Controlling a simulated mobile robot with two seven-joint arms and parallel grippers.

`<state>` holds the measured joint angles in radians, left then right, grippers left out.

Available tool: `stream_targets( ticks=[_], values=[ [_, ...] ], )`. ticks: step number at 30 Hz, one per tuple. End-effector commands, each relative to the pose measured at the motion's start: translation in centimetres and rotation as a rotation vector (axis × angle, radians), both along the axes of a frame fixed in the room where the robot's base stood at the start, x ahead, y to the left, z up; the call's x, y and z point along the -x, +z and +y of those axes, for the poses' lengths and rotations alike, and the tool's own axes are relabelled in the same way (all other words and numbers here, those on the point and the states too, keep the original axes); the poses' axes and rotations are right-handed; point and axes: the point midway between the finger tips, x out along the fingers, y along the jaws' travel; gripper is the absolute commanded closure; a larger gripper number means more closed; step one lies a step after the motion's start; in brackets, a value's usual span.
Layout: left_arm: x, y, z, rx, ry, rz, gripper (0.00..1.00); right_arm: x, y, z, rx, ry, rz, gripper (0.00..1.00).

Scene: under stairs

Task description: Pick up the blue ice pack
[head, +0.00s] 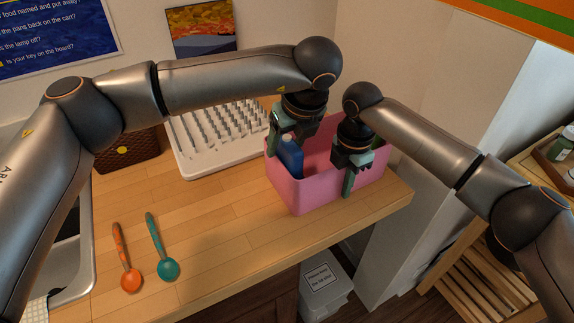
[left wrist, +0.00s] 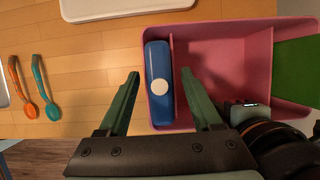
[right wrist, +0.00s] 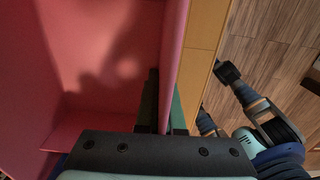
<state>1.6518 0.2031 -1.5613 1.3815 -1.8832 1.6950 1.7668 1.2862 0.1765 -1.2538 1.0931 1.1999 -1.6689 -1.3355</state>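The blue ice pack (head: 291,157) stands in the narrow left compartment of the pink bin (head: 309,195). In the left wrist view the ice pack (left wrist: 158,58) has a white round spot, and the bin's divider runs along its right side. My left gripper (head: 284,134) is open above the bin's left end. Its fingertips (left wrist: 159,78) appear on either side of the ice pack, with no clear contact. My right gripper (head: 350,172) is at the bin's front wall. In the right wrist view its fingers (right wrist: 165,92) are closed on that pink wall, one inside and one outside.
A green item (left wrist: 298,75) lies in the bin's right end. A white drying rack (head: 200,160) stands behind left. An orange spoon (head: 124,262) and a teal spoon (head: 161,252) lie on the wooden counter (head: 215,235). The counter's front edge is close to the bin.

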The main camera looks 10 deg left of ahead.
Motion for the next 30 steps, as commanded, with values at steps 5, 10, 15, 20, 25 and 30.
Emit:
stream_targets(
  ticks=[5, 10, 15, 20, 25, 30],
  values=[
    [0.0, 0.0, 0.01, 0.0, 0.0, 0.0, 0.56, -0.02, 0.05, 0.01, -0.001, 0.0, -0.001, 1.0],
    [0.0, 0.01, 0.01, 0.0, 0.0, 0.0, 0.75, -0.02, 0.05, 0.0, -0.001, 0.0, -0.001, 1.0],
    [0.0, 0.01, 0.01, 0.0, 0.0, 0.0, 0.94, -0.03, 0.05, 0.01, -0.001, 0.0, -0.001, 1.0],
    [0.01, 0.01, 0.02, -0.001, 0.0, 0.001, 1.0, -0.03, 0.05, 0.01, -0.001, 0.0, -0.001, 1.0],
    [0.01, 0.02, 0.02, -0.001, 0.0, 0.001, 1.0, -0.02, 0.05, 0.0, -0.001, 0.0, -0.001, 1.0],
    [0.01, 0.02, 0.02, -0.001, 0.0, 0.001, 1.0, -0.03, 0.05, 0.0, -0.001, 0.0, -0.001, 1.0]
  ],
)
